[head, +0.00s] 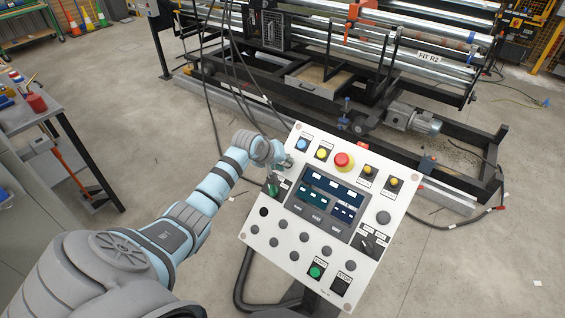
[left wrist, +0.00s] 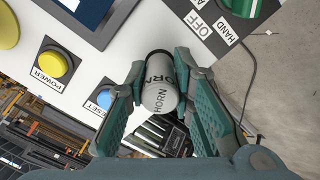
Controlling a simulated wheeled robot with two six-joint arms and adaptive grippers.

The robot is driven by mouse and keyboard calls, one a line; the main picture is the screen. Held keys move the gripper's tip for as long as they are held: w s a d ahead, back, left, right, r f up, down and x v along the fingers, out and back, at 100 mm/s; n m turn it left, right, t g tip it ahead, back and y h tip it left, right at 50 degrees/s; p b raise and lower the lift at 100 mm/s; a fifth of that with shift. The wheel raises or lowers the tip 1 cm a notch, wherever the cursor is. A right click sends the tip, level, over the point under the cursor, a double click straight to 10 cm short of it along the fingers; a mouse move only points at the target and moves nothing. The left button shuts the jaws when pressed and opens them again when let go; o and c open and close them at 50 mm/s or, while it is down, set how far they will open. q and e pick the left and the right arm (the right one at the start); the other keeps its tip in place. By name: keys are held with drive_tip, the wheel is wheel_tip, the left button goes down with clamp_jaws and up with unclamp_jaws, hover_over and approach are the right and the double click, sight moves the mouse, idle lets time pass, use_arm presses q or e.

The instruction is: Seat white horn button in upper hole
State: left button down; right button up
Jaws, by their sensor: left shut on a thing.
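The white horn button (left wrist: 160,95), a grey-white cylinder lettered HORN, is held between the two fingers of my left gripper (left wrist: 163,92). In the head view my left gripper (head: 284,163) is at the upper left edge of the white control panel (head: 262,234), below the blue button. The button is too hidden there to make out. The upper hole does not show in either view; the gripper and button may cover it. I cannot tell whether the button touches the panel. A black round spot (head: 263,212), perhaps an open hole, is lower on the panel's left side.
Close to the gripper are the blue RESET button (left wrist: 103,98), yellow POWER button (left wrist: 55,65) and green HAND/OFF switch (head: 272,187). A red emergency stop (head: 344,161) and screen (head: 328,196) are right of them. A roller machine (head: 400,70) stands behind.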

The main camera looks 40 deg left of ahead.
use_arm(q)
drive_tip(key=shift+w+f+b, duration=0.45)
drive_tip(key=shift+f+b, duration=0.1)
drive_tip(key=shift+b, duration=0.05)
drive_tip(key=c, duration=1.3)
unclamp_jaws()
drive_tip(key=v, duration=1.2)
